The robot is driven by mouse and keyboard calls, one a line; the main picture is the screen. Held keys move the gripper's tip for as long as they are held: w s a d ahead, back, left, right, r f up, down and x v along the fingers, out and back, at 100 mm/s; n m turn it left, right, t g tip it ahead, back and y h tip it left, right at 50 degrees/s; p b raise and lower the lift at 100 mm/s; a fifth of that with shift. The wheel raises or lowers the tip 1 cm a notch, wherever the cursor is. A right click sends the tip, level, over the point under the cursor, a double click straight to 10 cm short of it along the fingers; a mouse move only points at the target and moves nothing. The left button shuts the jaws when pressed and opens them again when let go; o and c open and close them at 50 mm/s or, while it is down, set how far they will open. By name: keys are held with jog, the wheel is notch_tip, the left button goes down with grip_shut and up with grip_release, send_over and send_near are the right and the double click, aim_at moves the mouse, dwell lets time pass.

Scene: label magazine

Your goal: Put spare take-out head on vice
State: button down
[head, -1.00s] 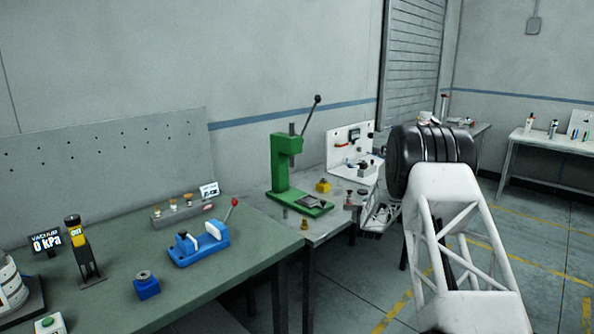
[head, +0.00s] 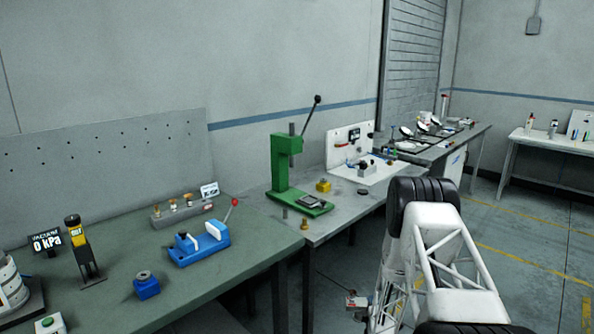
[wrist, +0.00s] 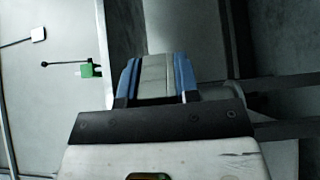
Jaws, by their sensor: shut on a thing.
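The blue vice (head: 198,246) stands on the green-topped bench, with pale jaws and a red-knobbed lever at its right end. No part shows clamped in it. My gripper (head: 356,301) is low, off to the right of the benches and over the floor, well away from the vice. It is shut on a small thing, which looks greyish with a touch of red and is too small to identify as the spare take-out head. In the wrist view my gripper (wrist: 157,80) shows two blue finger pads with a pale grey-beige piece between them.
A green lever press (head: 286,170) stands on the grey bench beyond the vice. A rack (head: 183,212) with several small parts is behind the vice. A blue block (head: 146,286) and a yellow-black device (head: 82,246) stand nearer. Open floor lies right of the benches.

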jog(key=s+a+f+y, duration=0.1)
jog(key=s+a+f, duration=0.1)
jog(key=s, duration=0.3)
jog(key=s+a+f+n, duration=0.1)
jog(key=s+a+f, duration=0.1)
jog(key=s+f, duration=0.2)
jog(key=shift+s+a+y, duration=0.3)
jog(key=shift+s+y, duration=0.1)
jog(key=shift+s, duration=0.3)
jog(key=shift+a, duration=0.15)
jog(key=a, duration=0.6)
jog(key=shift+a, duration=0.35)
dwell(0.9)
